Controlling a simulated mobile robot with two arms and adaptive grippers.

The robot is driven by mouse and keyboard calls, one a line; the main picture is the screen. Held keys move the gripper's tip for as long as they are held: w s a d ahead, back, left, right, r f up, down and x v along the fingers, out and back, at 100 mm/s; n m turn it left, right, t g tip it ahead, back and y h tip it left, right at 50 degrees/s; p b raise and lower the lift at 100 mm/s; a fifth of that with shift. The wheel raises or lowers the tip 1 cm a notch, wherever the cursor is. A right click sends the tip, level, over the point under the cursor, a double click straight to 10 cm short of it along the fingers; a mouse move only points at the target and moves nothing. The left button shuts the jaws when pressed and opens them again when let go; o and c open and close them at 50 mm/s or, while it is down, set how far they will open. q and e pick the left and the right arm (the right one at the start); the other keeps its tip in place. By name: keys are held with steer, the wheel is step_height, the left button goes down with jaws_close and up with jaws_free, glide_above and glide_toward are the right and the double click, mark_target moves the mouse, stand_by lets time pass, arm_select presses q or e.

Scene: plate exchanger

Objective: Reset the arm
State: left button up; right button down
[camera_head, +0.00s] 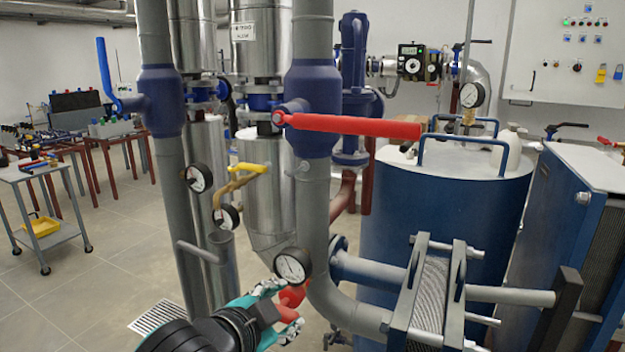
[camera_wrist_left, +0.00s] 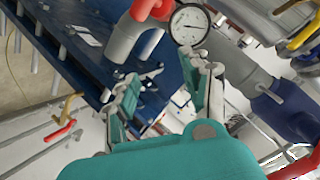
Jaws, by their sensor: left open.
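My left gripper (camera_head: 277,312) is at the bottom middle of the head view, teal with grey fingers, below a round white dial gauge (camera_head: 292,266). A red fitting (camera_head: 291,297) shows close by its fingers; I cannot tell whether they touch. In the left wrist view the gripper (camera_wrist_left: 163,92) has its two fingers spread, with nothing held between them. The gauge (camera_wrist_left: 188,25) and a red pipe part (camera_wrist_left: 150,10) are beyond the fingertips there. My right gripper is in neither view.
Grey pipes (camera_head: 320,215) rise just behind the gripper. A long red valve handle (camera_head: 355,126) and a yellow handle (camera_head: 251,168) jut out above. A plate exchanger (camera_head: 432,295) and a blue tank (camera_head: 450,205) stand right. A grey cart (camera_head: 70,236) is left, with open floor between.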

arm_select(q)
steer(key=s+a+f+n+g+y, duration=0.1)
steer(key=s+a+f+n+g, duration=0.25)
steer(key=f, duration=0.65)
steer(key=s+a+f+n+g+y, duration=0.1)
steer(key=s+a+f+n+y, duration=0.15)
steer(key=s+a+f, duration=0.6)
steer(key=s+a+f+n+g+y, duration=0.1)
steer(key=s+a+f+n+g, duration=0.1)
steer(key=s+f, duration=0.45)
steer(key=s+a+f+n+g, duration=0.2)
steer(key=s+f+n, duration=0.1)
steer(key=s+f, duration=0.35)
step_height(320, 180, down, 26)
steer(key=g, duration=0.1)
steer(key=s+a+f+g, duration=0.1)
steer(key=s+a+f, duration=0.1)
steer(key=s+f, duration=1.4)
steer(key=shift+s+a+f+m, duration=0.15)
steer(key=shift+s+a+m, duration=0.25)
steer(key=shift+s, duration=0.15)
steer(key=shift+y, duration=0.25)
